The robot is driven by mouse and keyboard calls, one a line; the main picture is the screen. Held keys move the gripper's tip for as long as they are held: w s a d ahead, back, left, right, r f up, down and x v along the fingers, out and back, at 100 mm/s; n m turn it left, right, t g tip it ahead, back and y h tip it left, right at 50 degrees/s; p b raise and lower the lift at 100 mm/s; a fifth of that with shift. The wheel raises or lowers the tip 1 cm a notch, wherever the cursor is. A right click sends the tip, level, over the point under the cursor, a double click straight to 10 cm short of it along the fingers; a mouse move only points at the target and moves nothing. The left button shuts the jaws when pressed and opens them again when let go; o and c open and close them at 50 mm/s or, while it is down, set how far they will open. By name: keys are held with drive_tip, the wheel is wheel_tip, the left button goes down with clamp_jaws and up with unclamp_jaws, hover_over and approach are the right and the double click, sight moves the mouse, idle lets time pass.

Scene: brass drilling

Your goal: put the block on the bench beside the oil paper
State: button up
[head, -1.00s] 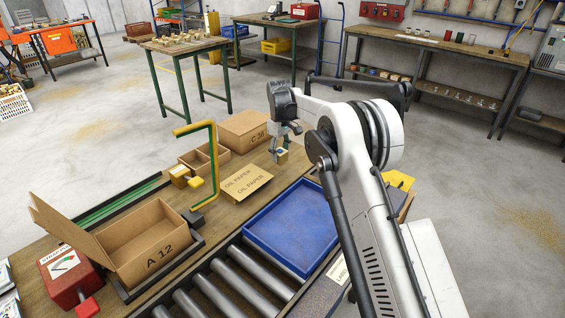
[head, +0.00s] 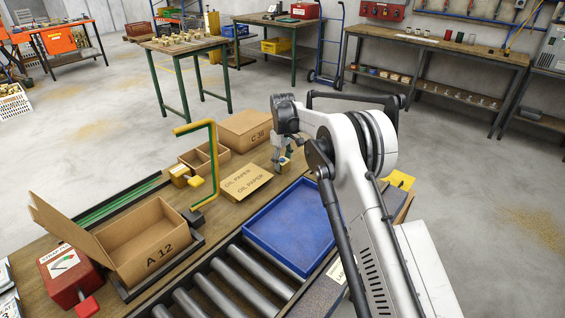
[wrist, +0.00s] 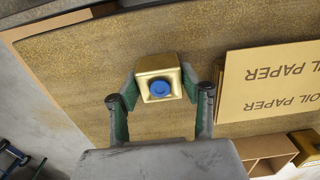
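The brass block (wrist: 159,84) has a blue round spot on its face. It sits between the fingertips of my gripper (wrist: 160,88), which look closed on its two sides. In the head view the block (head: 284,166) is small and partly hidden by my gripper (head: 283,158), low over the bench, right of the oil paper. I cannot tell whether it touches the bench top. The oil paper (head: 243,182) is a flat tan stack printed "OIL PAPER"; it also shows at the right of the wrist view (wrist: 270,80).
A blue tray (head: 258,238) is in front of the oil paper, by the rollers (head: 236,281). Box C 36 (head: 246,128) stands behind the paper, with a divided carton (head: 204,160) and yellow crank (head: 211,150) to the left. Bare bench (wrist: 80,75) surrounds the block.

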sight(283, 160)
drive_tip(key=o, duration=0.4)
